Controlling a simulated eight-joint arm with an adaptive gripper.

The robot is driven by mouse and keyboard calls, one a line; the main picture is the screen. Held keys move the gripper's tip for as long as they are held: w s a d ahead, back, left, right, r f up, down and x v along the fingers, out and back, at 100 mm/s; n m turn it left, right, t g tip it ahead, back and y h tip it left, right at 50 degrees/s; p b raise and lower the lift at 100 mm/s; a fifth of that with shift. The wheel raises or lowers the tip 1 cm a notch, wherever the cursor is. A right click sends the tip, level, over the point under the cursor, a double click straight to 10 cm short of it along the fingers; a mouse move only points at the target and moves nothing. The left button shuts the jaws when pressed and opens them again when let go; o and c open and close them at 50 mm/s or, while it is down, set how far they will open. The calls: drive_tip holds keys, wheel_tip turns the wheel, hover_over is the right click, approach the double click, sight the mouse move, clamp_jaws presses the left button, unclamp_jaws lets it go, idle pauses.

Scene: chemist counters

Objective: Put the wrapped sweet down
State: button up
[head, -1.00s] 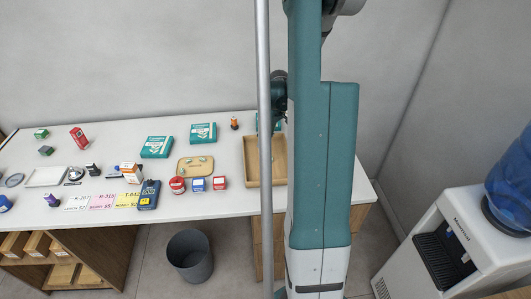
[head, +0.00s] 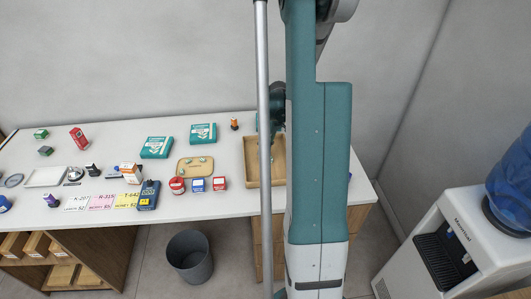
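I cannot make out a wrapped sweet for certain. Several small pale-green pieces lie on a small wooden board (head: 182,172) on the white counter, and they are too small to name. My arm's wrist shows partly between the grey pole and my arm column, above the back of a wooden tray (head: 251,181). My gripper's fingers are hidden, so whether it holds anything does not show. Part of the tray's inside is hidden behind the pole and arm.
Two teal boxes (head: 156,147) (head: 203,133), a red round tin (head: 177,185), small blue (head: 198,184) and red (head: 219,183) boxes and a blue card device (head: 149,195) surround the board. An orange bottle (head: 234,124) stands behind the tray. A bin (head: 190,256) stands below.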

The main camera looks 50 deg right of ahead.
drive_tip(key=shift+f, duration=0.2)
drive_tip(key=o, duration=0.6)
drive_tip(key=shift+r, duration=0.1)
drive_tip(key=shift+r, duration=0.1)
drive_tip(key=r, duration=0.4)
drive_tip(key=d+r, duration=0.1)
drive_tip(key=r, duration=0.3)
drive_tip(key=s+d+r+p, duration=0.1)
drive_tip(key=r, duration=0.3)
idle(0.8)
